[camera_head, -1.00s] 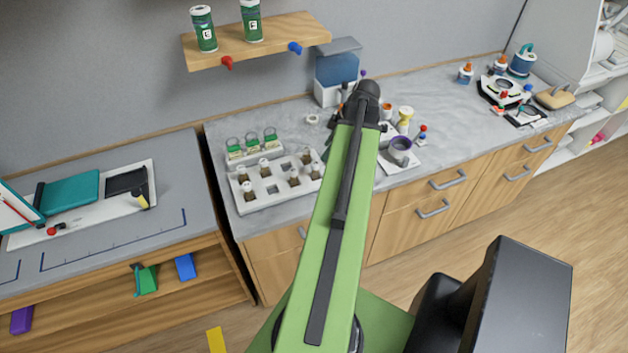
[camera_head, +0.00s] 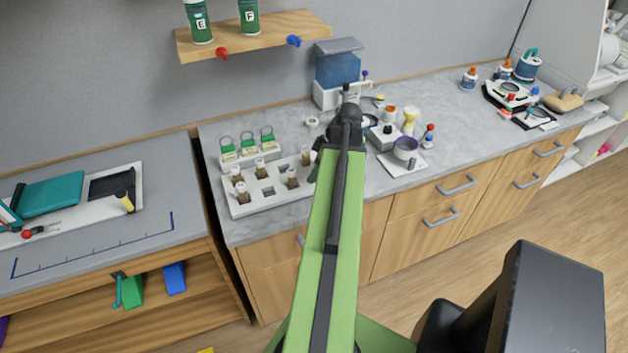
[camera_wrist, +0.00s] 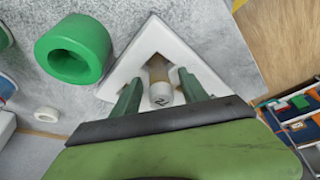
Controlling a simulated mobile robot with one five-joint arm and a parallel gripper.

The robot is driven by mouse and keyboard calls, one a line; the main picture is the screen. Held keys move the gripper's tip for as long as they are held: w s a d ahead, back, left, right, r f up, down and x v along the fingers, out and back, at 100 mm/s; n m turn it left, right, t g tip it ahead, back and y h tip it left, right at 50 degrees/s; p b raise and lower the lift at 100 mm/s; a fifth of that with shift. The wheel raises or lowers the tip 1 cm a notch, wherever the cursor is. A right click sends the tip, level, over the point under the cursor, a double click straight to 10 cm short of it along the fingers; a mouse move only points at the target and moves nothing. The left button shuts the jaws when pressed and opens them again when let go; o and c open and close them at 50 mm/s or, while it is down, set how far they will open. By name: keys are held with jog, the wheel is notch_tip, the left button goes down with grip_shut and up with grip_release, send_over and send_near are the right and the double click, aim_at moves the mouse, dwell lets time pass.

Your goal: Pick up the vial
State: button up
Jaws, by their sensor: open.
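My gripper (camera_wrist: 159,86) is open, with one green finger on each side of the vial. I cannot tell whether either finger touches it. Other vials with brown contents and pale caps stand in a white rack (camera_head: 270,206) to the left of my arm.
A green ring (camera_wrist: 75,50) and a small white ring (camera_wrist: 46,114) lie left of the holder in the wrist view. In the head view a purple-rimmed cup (camera_head: 405,147) stands right of my arm. A wooden shelf (camera_head: 275,37) hangs above the bench.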

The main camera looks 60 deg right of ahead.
jog(key=shift+r, duration=0.1)
grip_shut()
jog(key=shift+r, duration=0.1)
jog(key=r+p, duration=0.5)
jog(key=shift+s+d+r, duration=0.1)
jog(key=shift+s+d, duration=0.15)
jog(key=shift+d, duration=0.15)
jog(key=s+d+r+p, duration=0.5)
jog(key=s+d+p, duration=0.1)
jog(key=d, duration=0.2)
jog(key=shift+s+d+r, duration=0.25)
jog(key=shift+d, duration=0.1)
